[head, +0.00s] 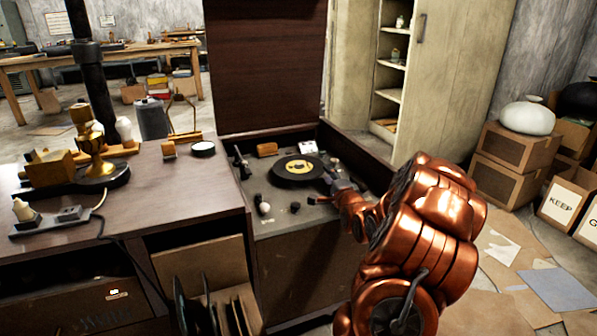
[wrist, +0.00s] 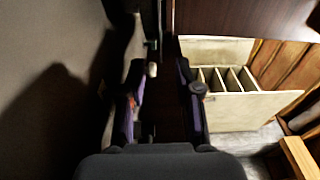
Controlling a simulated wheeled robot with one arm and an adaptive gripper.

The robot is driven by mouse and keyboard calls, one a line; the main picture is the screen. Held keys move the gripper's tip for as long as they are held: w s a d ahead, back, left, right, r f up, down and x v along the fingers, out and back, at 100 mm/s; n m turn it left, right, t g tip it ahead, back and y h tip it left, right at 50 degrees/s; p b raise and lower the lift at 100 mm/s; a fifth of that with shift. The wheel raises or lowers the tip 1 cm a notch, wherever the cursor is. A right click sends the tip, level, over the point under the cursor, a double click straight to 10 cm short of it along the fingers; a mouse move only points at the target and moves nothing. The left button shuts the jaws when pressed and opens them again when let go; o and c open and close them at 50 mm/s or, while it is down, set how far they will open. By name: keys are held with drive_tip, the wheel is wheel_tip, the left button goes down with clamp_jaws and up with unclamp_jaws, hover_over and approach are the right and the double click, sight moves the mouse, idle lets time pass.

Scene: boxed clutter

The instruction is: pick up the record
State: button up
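A black record with a yellow label (head: 297,167) lies flat on the player deck (head: 290,220) inside the open cabinet in the head view. My gripper (head: 330,178) is at the record's right side, low over the deck. Whether it touches the record's edge I cannot tell. In the wrist view the two fingers of my gripper (wrist: 160,100) stand apart with a dark gap between them. I see no record clearly between them there.
The cabinet's raised lid (head: 265,70) stands behind the deck. Small knobs (head: 264,208) sit at the deck's front left. A wooden desk (head: 160,185) adjoins on the left, with a brass-coloured object (head: 98,160). Cardboard boxes (head: 510,160) stand at right.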

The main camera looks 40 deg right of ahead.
sight(322, 166)
drive_tip(key=shift+w+d, duration=0.25)
drive_tip(key=shift+w, duration=0.2)
drive_tip(key=b+x, duration=0.1)
drive_tip(key=x, duration=0.3)
drive_tip(key=shift+w+f+b, duration=0.15)
drive_tip(key=shift+w+b, duration=0.1)
drive_tip(key=shift+b, duration=0.05)
drive_tip(key=shift+w+d, duration=0.25)
drive_tip(key=shift+w, duration=0.15)
clamp_jaws()
